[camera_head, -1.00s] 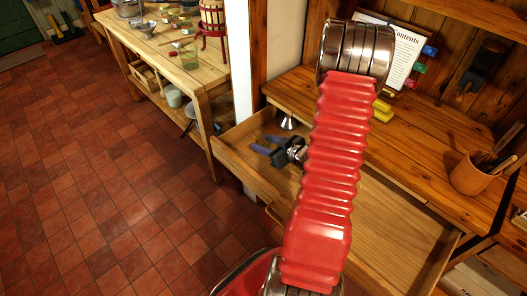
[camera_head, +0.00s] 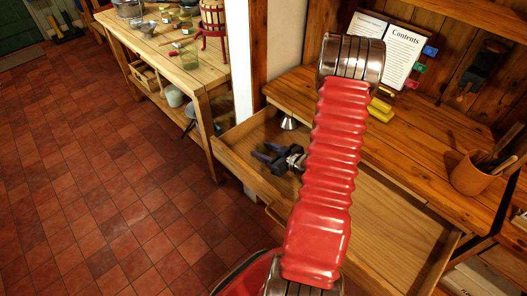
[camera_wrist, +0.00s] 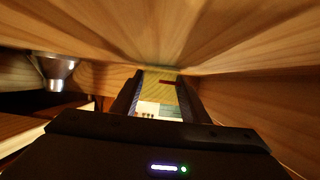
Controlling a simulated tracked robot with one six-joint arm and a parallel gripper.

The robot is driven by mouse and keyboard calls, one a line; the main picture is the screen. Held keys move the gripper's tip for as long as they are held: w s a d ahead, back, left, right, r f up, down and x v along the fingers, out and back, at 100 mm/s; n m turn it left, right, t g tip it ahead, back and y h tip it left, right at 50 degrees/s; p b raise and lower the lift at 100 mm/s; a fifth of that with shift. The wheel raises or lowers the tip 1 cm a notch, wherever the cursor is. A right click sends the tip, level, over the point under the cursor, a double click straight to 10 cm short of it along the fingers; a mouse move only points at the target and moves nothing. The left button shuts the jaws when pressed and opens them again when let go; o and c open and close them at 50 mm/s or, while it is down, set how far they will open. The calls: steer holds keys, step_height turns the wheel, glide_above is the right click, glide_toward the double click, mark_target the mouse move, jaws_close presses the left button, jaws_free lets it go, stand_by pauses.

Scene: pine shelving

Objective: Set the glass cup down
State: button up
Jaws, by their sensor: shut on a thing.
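My gripper (camera_head: 268,155) hangs in the open wooden drawer, near its left end, with dark fingers pointing left. In the wrist view my gripper (camera_wrist: 160,92) has its two dark fingers either side of a clear, yellowish-tinted patch, which I take to be the glass cup (camera_wrist: 160,84). It is hard to make out, and its rim and base are not distinct. In the head view the cup cannot be made out between the fingers. Whether it touches the drawer floor cannot be told. The drawer (camera_head: 395,228) has pale wooden walls close around the gripper.
A metal funnel-like piece (camera_head: 289,124) stands in the drawer behind my gripper; it also shows in the wrist view (camera_wrist: 53,70). The drawer's right part is bare. A desk with a pencil pot (camera_head: 474,174) and a side table (camera_head: 165,45) flank it.

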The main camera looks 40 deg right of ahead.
steer(key=shift+f, duration=0.1)
steer(key=o, duration=1.1)
steer(key=v, duration=1.2)
steer(key=shift+w, duration=0.1)
